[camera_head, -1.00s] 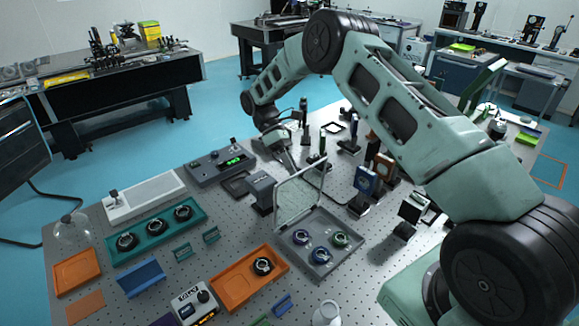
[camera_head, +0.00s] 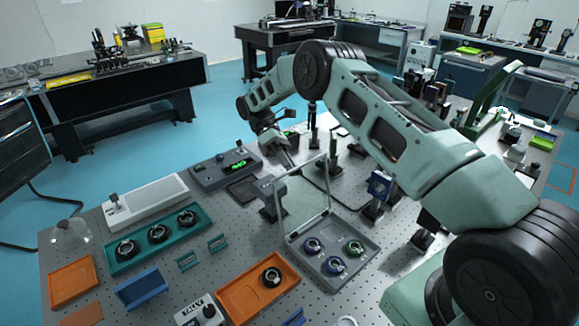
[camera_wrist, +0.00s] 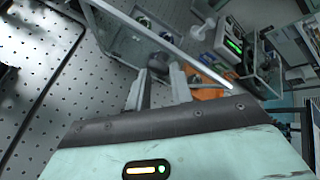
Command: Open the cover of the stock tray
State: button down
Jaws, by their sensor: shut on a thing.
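The stock tray (camera_head: 349,283) is a grey tray with several ringed round parts in it, near the front centre of the table. Its clear framed cover (camera_head: 305,199) stands raised along the tray's far left side, leaning back a little. The cover's pale frame (camera_wrist: 190,62) crosses the wrist view. My gripper (camera_head: 289,162) is behind the cover's top edge. In the wrist view its fingers (camera_wrist: 160,76) are closed about a small grey piece at the cover's edge, which looks like its handle. The exact contact is partly hidden.
A grey block on a post (camera_head: 270,192) stands close behind the cover. An orange tray (camera_head: 238,304) lies left of the stock tray, a teal tray (camera_head: 122,262) further left. A blue-faced mount (camera_head: 379,186) stands to the right, near my arm.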

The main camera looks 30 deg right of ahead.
jog(key=shift+s+d+f, duration=0.2)
jog(key=shift+d+f, duration=0.3)
jog(key=shift+f, duration=0.25)
jog(key=c, duration=1.2)
grip_release()
jog(key=shift+d, duration=0.15)
jog(key=shift+w+a, duration=0.1)
jog(key=shift+a, duration=0.25)
jog(key=shift+r, duration=0.25)
jog(key=shift+r+b, duration=0.45)
jog(key=shift+r, duration=4.55)
